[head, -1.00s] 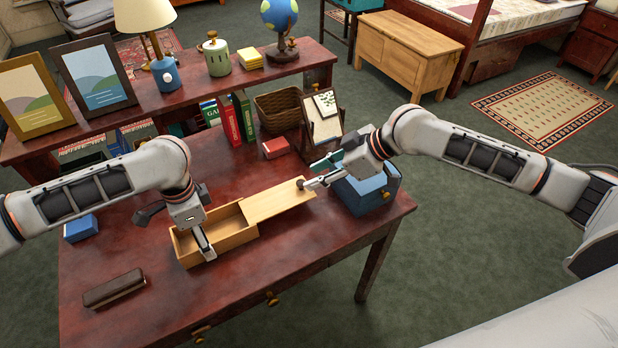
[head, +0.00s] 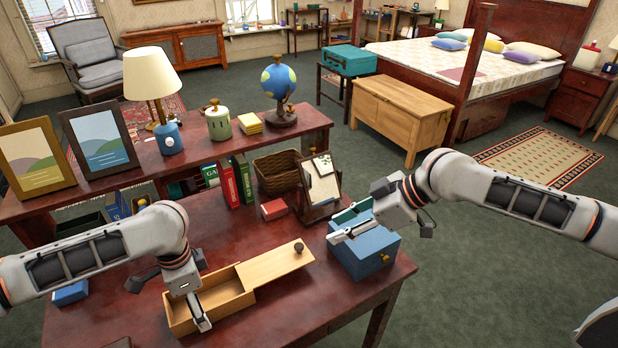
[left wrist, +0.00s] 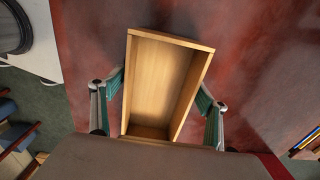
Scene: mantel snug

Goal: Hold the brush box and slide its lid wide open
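The brush box (head: 233,304) is a light wooden tray on the dark red desk, with its inside open to view and empty. Its lid (head: 270,268) is drawn far out to the right, its left end still at the box's right part. A dark round knob (head: 298,247) stands at the lid's far right end. My left gripper (head: 200,312) is shut across the box's left part; the left wrist view shows a finger against each long wall of the box (left wrist: 165,80). My right gripper (head: 343,226) is open and empty, right of the knob and apart from it, above a blue box.
The blue box (head: 362,252) stands right of the lid, under my right gripper. A card stand (head: 320,188), a red box (head: 274,209), a basket (head: 278,172) and upright books (head: 229,184) are behind. A small blue block (head: 70,293) lies at the left.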

